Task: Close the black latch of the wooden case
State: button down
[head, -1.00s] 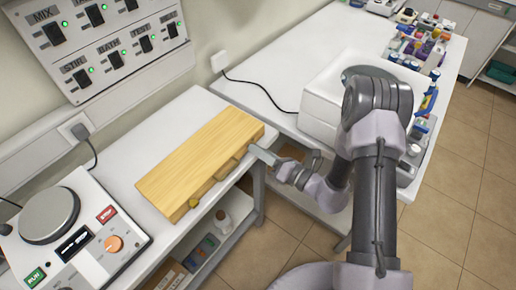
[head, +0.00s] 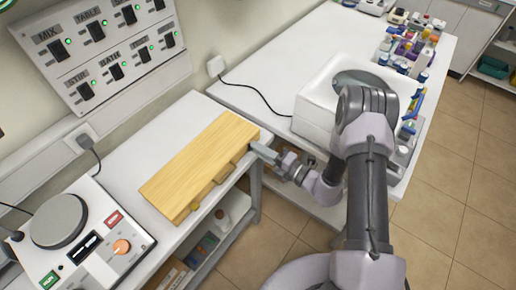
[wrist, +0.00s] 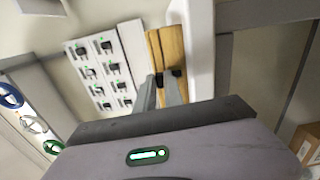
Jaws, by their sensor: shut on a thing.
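The wooden case (head: 200,165) lies flat with its lid down on the white bench, its long front side facing the bench edge. A handle (head: 226,172) and a yellowish clasp (head: 195,206) show on that side. My gripper (head: 257,149) is at the right end of the front side. In the wrist view, the case (wrist: 166,45) shows edge-on with a seam between its halves. A small black latch (wrist: 176,73) sits there, right at my fingertips (wrist: 161,84). The fingers are shut on the latch, partly hiding it; its exact angle cannot be told.
A hot-plate device (head: 85,240) with knob and buttons stands left of the case. A switch panel (head: 105,50) is on the wall behind. A white machine (head: 320,105) stands at the right, behind my arm. A lower shelf (head: 205,250) holds small items.

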jog(key=shift+m, duration=0.3)
dwell(0.4)
jog(key=c, duration=1.4)
grip_release()
jog(key=shift+c, duration=0.2)
jog(key=p+v, duration=0.2)
jog(key=v, duration=1.5)
jog(key=shift+d, duration=0.2)
jog(key=shift+s, duration=0.1)
